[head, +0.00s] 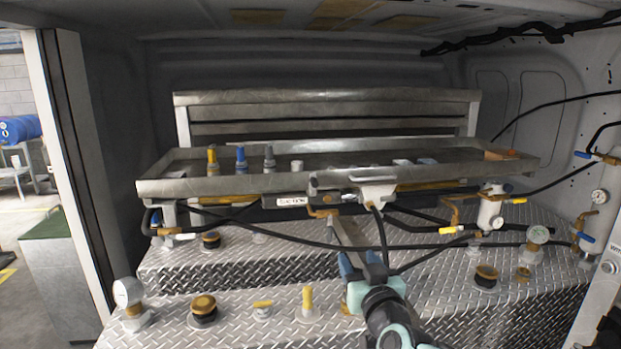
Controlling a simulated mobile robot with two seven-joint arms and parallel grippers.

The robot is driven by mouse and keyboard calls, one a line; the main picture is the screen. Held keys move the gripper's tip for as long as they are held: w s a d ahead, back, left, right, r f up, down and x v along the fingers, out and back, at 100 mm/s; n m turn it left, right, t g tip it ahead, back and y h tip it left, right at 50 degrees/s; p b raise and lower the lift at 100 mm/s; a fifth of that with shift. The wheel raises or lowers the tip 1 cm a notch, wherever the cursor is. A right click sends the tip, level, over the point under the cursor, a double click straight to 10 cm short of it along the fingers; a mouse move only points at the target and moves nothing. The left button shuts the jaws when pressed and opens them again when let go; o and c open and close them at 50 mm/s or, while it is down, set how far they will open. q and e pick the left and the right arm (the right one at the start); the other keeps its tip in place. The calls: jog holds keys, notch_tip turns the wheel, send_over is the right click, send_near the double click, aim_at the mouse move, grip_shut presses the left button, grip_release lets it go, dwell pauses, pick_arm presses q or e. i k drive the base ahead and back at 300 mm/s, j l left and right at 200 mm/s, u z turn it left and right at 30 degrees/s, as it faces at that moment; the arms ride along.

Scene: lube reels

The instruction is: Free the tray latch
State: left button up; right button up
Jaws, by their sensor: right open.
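The metal tray (225,186) spans the middle of the head view, with a raised rim and a grey front wall. At the middle of its front edge is a metal piece (325,181) that looks like the latch, beside a pale bracket (376,196). A brown angled part (322,212) hangs just below. I cannot tell whether the latch is engaged. My right gripper (362,262) is open, below and in front of the tray front, apart from the latch piece. A grey bar (347,231) runs down toward its fingers; contact is unclear. My left gripper is out of view.
Black hoses (290,240) cross below the tray. Yellow, blue and grey fittings (241,160) stand in the tray. Gauges (127,292), dark caps (203,307) and a yellow post (308,300) rise from the diamond-plate deck (245,325). A white filter unit (490,208) stands right.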

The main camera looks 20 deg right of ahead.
aim_at(313, 184)
jog(key=i+l, duration=0.2)
jog(key=i, duration=0.35)
jog(key=i+l, duration=0.2)
jog(key=i, duration=0.3)
